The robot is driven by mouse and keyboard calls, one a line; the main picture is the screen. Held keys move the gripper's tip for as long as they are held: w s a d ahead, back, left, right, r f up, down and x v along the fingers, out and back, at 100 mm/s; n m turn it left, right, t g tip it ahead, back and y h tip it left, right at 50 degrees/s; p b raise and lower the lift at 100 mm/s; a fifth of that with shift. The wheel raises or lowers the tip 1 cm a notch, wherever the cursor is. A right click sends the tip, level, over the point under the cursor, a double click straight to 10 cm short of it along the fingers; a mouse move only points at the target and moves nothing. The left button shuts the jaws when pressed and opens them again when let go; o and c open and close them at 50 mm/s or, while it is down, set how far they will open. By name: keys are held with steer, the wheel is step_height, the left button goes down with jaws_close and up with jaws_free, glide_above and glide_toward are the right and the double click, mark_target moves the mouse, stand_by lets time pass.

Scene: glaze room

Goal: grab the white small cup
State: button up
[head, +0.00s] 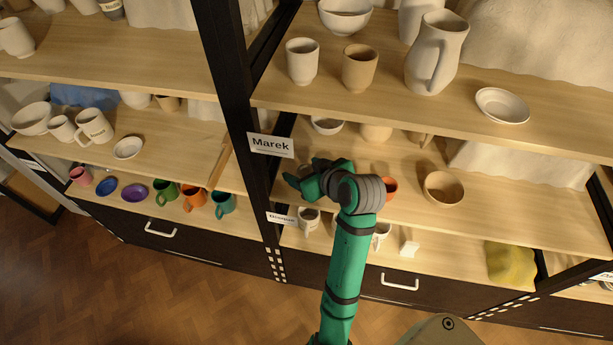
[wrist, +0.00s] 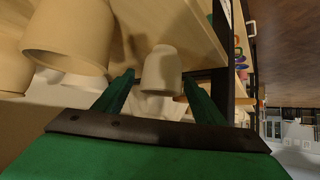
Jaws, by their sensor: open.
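A small off-white cup (wrist: 162,70) shows in the wrist view, just beyond and between the fingertips of my gripper (wrist: 158,84). The fingers are apart, one on each side of it in the picture, and I cannot tell whether they touch it. In the head view my gripper (head: 303,181) reaches left at the middle shelf by the Marek label and largely hides what is there. Another white cup (head: 302,62) stands upright on the upper shelf, beside a tan cup (head: 360,68).
Larger beige vessels (wrist: 68,35) are close on the left in the wrist view. A dark shelf post (head: 238,100) stands left of my gripper. A small white bowl (head: 327,125) sits behind it. An orange cup (head: 390,188) and a tan bowl (head: 443,188) are to the right.

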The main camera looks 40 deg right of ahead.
steer(key=shift+x, duration=1.3)
steer(key=c, duration=1.2)
steer(key=shift+c, duration=0.2)
